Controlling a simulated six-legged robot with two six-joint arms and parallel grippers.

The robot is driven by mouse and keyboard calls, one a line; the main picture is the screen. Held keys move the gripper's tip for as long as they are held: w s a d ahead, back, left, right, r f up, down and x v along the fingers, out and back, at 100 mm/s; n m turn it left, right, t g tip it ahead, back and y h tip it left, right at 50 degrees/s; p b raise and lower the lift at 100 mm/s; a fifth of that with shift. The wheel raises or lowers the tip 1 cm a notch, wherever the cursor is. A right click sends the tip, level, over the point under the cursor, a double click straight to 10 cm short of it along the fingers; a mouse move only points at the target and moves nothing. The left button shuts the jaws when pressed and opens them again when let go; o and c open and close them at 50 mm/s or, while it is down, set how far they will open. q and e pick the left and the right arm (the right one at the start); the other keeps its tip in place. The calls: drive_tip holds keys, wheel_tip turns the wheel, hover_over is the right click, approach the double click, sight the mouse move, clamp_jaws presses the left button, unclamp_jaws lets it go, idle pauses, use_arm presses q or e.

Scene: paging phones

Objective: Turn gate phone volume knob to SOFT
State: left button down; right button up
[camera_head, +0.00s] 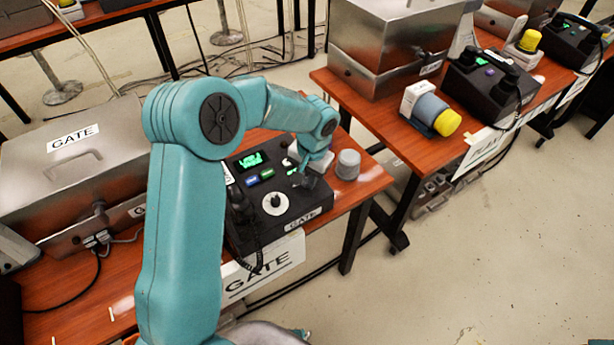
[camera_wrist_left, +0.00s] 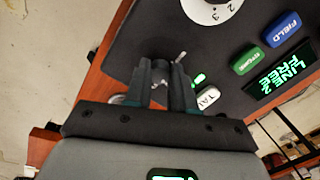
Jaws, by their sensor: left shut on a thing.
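The gate phone (camera_head: 290,208) is a black console with a GATE label on its front edge, on the wooden table. It carries a green-lit display (camera_head: 250,160), a blue and a green button, and a white selector dial (camera_head: 275,204), which also shows in the left wrist view (camera_wrist_left: 214,8). My left gripper (camera_head: 308,178) is over the console's right part. In the left wrist view my left gripper (camera_wrist_left: 165,78) is shut on a small dark knob at the panel, mostly hidden between the fingers. The SOFT marking and the knob's setting cannot be read. My right gripper is not in view.
A grey cylinder (camera_head: 348,164) stands just right of the console. A handset (camera_head: 241,208) lies on its left side. A metal GATE case (camera_head: 70,165) is at the left. Another table (camera_head: 395,125) with a yellow-ended cylinder and more phones is at the right.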

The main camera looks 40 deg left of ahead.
use_arm(q)
drive_tip(key=n+b, duration=0.3)
drive_tip(key=n, duration=0.1)
drive_tip(key=shift+f+b, duration=0.15)
drive_tip(key=shift+b, duration=0.15)
drive_tip(key=shift+n+b, duration=1.1)
drive_tip(key=shift+n, duration=0.6)
drive_tip(key=shift+r, duration=0.2)
drive_tip(key=c, duration=0.9)
unclamp_jaws()
drive_tip(key=shift+c, duration=0.2)
wheel_tip(320, 180, up, 16)
drive_tip(key=d+p, duration=0.1)
drive_tip(key=p, duration=0.1)
drive_tip(key=shift+s+d+r, duration=0.15)
drive_tip(key=shift+s, duration=0.1)
